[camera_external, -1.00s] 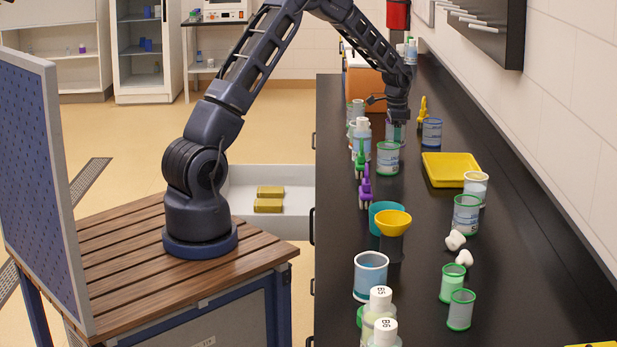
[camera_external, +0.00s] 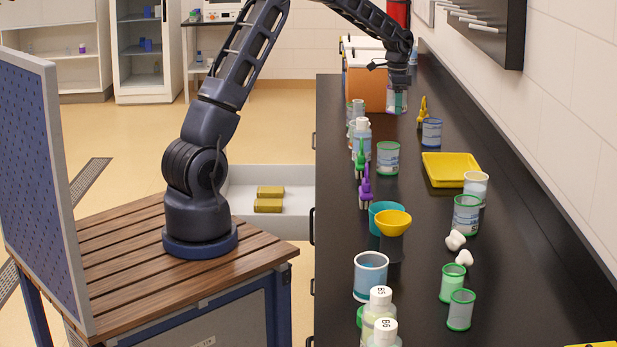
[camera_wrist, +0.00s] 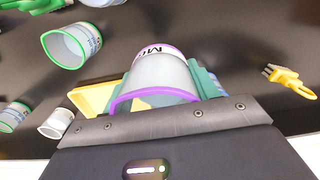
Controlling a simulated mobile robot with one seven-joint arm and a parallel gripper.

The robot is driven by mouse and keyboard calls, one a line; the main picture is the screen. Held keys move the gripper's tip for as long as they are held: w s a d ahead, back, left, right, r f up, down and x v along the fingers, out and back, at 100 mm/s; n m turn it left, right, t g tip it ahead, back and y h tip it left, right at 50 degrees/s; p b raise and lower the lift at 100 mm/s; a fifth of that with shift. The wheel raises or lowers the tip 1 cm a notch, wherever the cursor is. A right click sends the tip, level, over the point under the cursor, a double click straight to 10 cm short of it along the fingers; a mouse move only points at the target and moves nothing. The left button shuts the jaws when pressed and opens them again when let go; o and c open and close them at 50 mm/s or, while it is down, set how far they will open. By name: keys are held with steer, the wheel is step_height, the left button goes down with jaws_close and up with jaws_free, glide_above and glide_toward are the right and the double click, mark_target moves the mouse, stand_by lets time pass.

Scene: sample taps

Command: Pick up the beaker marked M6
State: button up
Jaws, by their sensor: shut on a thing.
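A clear beaker with a purple rim and a white label (camera_wrist: 158,74) is between the teal fingers of my gripper (camera_wrist: 168,82) in the wrist view. Its label shows an M and a second character that is partly cut off by the curve and hard to read. In the external view my gripper (camera_external: 397,88) is shut on this beaker (camera_external: 397,104), which is raised over the far part of the black bench and looks upright.
On the black bench (camera_external: 420,270), a green-rimmed beaker (camera_external: 388,158), a blue-rimmed beaker (camera_external: 432,132) and a yellow tray (camera_external: 451,169) stand nearer the camera. Bottles and clips line the left edge. An orange box (camera_external: 366,85) is behind. The bench middle has some free room.

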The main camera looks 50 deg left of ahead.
steer(key=shift+r, duration=2.85)
